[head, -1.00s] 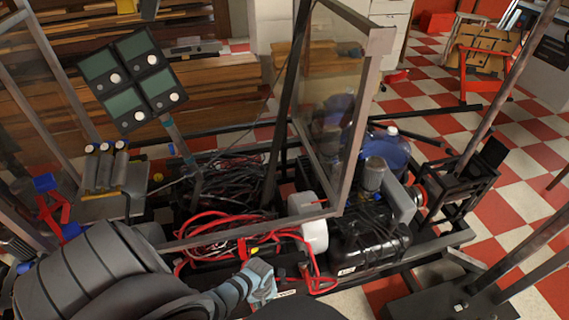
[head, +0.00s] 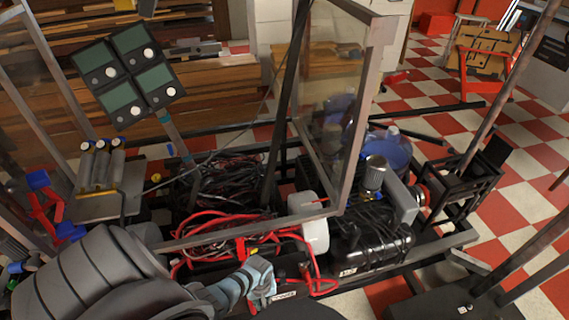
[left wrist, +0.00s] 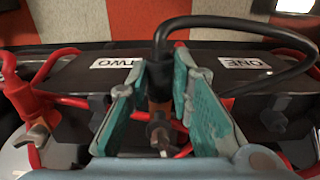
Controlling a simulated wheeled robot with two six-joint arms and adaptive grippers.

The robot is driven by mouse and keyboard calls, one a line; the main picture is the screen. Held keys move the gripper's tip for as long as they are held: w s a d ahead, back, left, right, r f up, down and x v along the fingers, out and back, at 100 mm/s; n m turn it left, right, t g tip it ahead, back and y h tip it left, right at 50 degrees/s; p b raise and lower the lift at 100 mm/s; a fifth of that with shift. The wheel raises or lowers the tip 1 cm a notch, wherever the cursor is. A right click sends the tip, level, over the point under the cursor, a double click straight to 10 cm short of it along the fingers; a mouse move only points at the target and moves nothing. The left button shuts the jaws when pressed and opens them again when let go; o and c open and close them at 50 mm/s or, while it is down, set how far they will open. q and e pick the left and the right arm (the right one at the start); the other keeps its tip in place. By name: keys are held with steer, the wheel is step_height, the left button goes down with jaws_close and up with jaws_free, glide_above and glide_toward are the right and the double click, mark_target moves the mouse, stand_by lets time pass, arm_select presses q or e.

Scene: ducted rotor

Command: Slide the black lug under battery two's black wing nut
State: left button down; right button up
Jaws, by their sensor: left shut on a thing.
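My left gripper (head: 262,284) is low at the front of the framed rig in the head view. In the left wrist view its teal fingers (left wrist: 160,92) are shut on the black cable's lug end, whose black cable (left wrist: 161,42) rises between them and curves right. The label TWO (left wrist: 117,63) is just left of the fingers. My right gripper is not in view.
A red cable with a red sleeve (left wrist: 22,97) and a metal wing nut (left wrist: 37,133) are at left in the wrist view. The label ONE (left wrist: 244,62) is to the right. In the head view, red cables (head: 215,226), a black tank (head: 365,250) and a glass-panelled frame (head: 377,60) stand close by.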

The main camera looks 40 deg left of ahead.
arm_select(q)
steer(key=shift+w+a+b, duration=0.4)
steer(key=shift+w+a, duration=0.4)
steer(key=shift+a, duration=0.35)
stand_by(0.6)
steer(key=c, duration=1.3)
jaws_free()
steer(key=shift+c, duration=0.2)
